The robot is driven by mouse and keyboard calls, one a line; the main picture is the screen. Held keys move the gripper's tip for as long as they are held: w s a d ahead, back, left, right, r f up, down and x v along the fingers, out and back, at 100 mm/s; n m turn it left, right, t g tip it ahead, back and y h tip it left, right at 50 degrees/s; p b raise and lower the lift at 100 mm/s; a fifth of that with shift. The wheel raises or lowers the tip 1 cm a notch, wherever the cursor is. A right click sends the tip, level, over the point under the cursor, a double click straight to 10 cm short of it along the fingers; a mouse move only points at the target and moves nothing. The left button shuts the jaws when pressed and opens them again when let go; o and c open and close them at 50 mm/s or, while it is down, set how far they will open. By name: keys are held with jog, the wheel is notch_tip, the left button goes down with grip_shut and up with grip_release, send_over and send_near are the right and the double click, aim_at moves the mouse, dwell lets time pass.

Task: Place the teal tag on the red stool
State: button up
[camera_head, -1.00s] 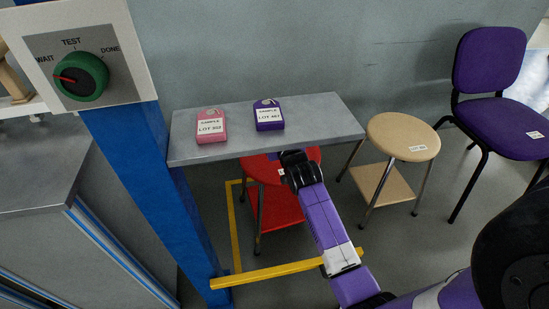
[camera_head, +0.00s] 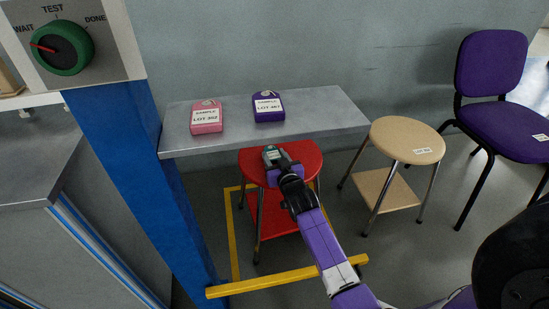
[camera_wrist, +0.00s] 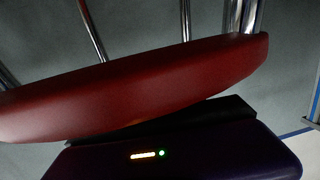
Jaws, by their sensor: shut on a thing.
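The red stool (camera_head: 307,156) stands under the front edge of the grey shelf, with a red lower shelf between its legs. My gripper (camera_head: 277,163) is over the left part of its seat, shut on the teal tag (camera_head: 270,153). Only a small teal and dark part of the tag shows, at the gripper's tip. I cannot tell whether the tag touches the seat. In the wrist view the red stool's seat edge (camera_wrist: 150,85) crosses the picture just beyond my gripper's purple body, and the tag is hidden.
A pink tag (camera_head: 207,117) and a purple tag (camera_head: 268,107) lie on the grey shelf (camera_head: 320,112). A beige stool (camera_head: 405,136) and a purple chair (camera_head: 490,65) stand right. A blue post (camera_head: 130,150) and a yellow bar (camera_head: 265,281) bound the left and front.

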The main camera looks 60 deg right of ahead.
jog(key=shift+f, duration=0.1)
jog(key=shift+f, duration=0.15)
jog(key=o, duration=1.3)
jog(key=shift+o, duration=0.2)
